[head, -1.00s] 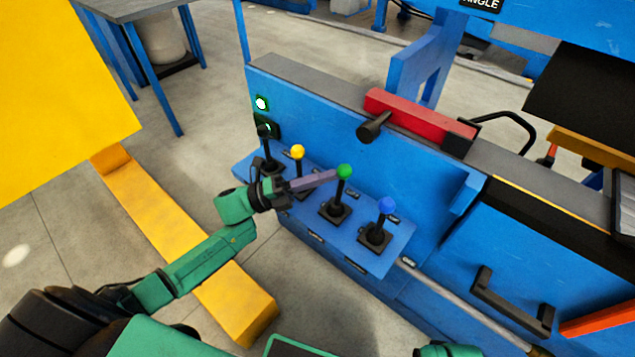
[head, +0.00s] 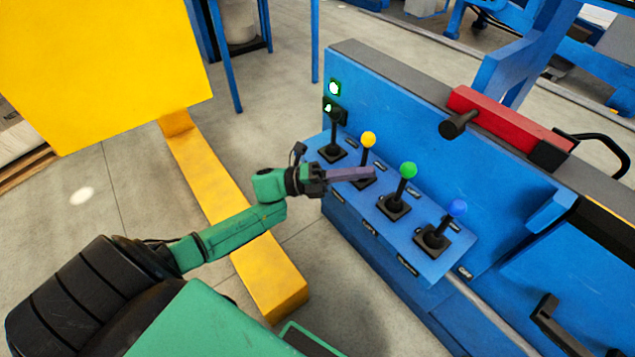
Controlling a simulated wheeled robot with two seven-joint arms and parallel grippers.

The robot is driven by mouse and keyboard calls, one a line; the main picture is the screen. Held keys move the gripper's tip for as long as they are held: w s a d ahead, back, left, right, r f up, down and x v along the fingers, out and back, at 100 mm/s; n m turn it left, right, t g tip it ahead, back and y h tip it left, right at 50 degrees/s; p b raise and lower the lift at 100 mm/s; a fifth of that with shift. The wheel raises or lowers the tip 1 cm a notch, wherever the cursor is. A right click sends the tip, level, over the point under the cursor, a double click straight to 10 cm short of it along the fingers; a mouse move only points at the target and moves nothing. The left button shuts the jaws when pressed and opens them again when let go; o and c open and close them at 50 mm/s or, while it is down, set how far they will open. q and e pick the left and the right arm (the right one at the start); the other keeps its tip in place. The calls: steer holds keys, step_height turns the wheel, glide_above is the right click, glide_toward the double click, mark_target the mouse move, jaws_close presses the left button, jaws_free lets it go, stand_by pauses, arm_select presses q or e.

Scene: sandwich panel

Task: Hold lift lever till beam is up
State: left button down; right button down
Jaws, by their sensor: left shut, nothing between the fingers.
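A blue panel shelf (head: 375,235) carries a row of levers with black (head: 335,117), yellow (head: 368,139), green (head: 408,170) and blue (head: 457,208) knobs. All stand roughly upright. Their labels are too small to read, so I cannot tell which is the lift lever. My left gripper (head: 368,173) is shut and empty. Its fingers cross the view of the yellow lever's lower shaft; I cannot tell whether they touch it. A red bar (head: 505,120) lies along the machine's top; I cannot tell whether it is the beam. My right gripper is not in view.
Two green lights (head: 334,88) glow on the blue machine wall. Grey floor is open between the post and the machine.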

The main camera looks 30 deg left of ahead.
arm_select(q)
steer(key=v, duration=0.7)
steer(key=shift+a+f, duration=0.25)
steer(key=shift+a, duration=0.1)
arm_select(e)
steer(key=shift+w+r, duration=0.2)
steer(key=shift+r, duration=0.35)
arm_select(q)
steer(key=shift+s, duration=0.1)
